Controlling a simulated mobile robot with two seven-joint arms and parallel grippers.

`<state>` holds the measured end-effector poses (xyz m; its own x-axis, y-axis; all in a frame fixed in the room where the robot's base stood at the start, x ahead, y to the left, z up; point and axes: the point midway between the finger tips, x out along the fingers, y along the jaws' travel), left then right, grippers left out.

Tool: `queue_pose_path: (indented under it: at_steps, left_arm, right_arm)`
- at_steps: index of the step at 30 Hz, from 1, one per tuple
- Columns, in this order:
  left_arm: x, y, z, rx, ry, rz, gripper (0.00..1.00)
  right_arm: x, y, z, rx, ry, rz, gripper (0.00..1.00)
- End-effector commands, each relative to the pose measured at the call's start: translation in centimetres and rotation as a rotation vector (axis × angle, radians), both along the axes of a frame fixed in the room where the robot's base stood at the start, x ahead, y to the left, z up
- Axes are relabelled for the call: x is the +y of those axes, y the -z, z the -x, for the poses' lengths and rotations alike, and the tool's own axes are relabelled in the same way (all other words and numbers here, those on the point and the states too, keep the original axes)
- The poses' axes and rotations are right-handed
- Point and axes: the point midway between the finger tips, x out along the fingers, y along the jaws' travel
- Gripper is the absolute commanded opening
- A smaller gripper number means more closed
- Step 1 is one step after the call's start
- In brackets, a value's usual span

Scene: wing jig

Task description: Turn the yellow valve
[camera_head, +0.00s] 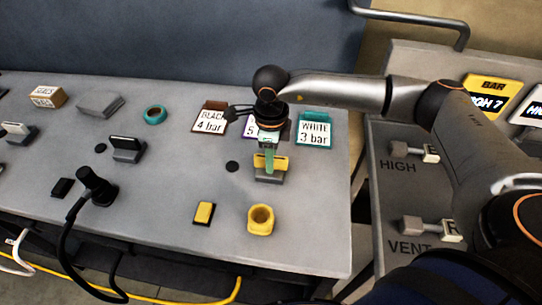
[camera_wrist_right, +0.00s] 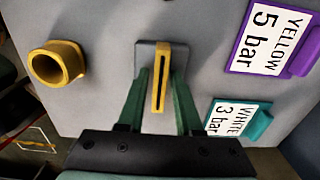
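The yellow valve (camera_head: 262,163) is a flat yellow handle on a grey base, on the right part of the grey bench. In the right wrist view, the valve handle (camera_wrist_right: 161,70) runs lengthwise between the fingers. My right gripper (camera_head: 268,152) reaches down over the valve from above and partly hides it. Its green fingers (camera_wrist_right: 160,80) stand open, one on each side of the handle, with narrow gaps visible. Contact at the tips cannot be made out. My left gripper is out of view.
A yellow ring-shaped fitting (camera_head: 261,219) and a yellow block (camera_head: 204,212) stand in front of the valve. Tags for black (camera_head: 210,119) and white (camera_head: 314,130) lie behind. A black valve (camera_head: 127,148) and a hose plug (camera_head: 94,186) are left. A side panel (camera_head: 400,190) adjoins the right.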

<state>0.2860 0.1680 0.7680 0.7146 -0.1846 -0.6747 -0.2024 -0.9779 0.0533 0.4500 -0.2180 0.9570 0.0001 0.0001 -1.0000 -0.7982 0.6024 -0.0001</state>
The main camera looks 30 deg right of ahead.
Motion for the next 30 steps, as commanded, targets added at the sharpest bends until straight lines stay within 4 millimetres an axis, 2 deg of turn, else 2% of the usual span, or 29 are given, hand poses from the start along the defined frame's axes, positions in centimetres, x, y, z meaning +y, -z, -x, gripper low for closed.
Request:
queue_pose_path:
  at_steps: [1,6,9,23,30]
  left_arm:
    - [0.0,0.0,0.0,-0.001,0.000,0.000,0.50]
    - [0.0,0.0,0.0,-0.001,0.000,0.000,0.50]
    - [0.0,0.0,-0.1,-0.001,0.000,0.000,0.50]
    - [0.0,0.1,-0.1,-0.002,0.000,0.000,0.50]
    - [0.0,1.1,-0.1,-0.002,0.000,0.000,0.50]
  right_arm:
    - [0.0,0.0,0.0,0.000,0.000,0.000,0.27]
    - [0.0,0.0,0.0,0.000,0.000,0.000,0.08]
    - [0.0,0.0,0.0,0.000,0.000,0.000,0.00]
    - [0.0,0.0,0.0,0.000,-0.007,0.000,0.00]
    - [0.0,0.2,0.0,0.000,-0.079,0.000,0.00]
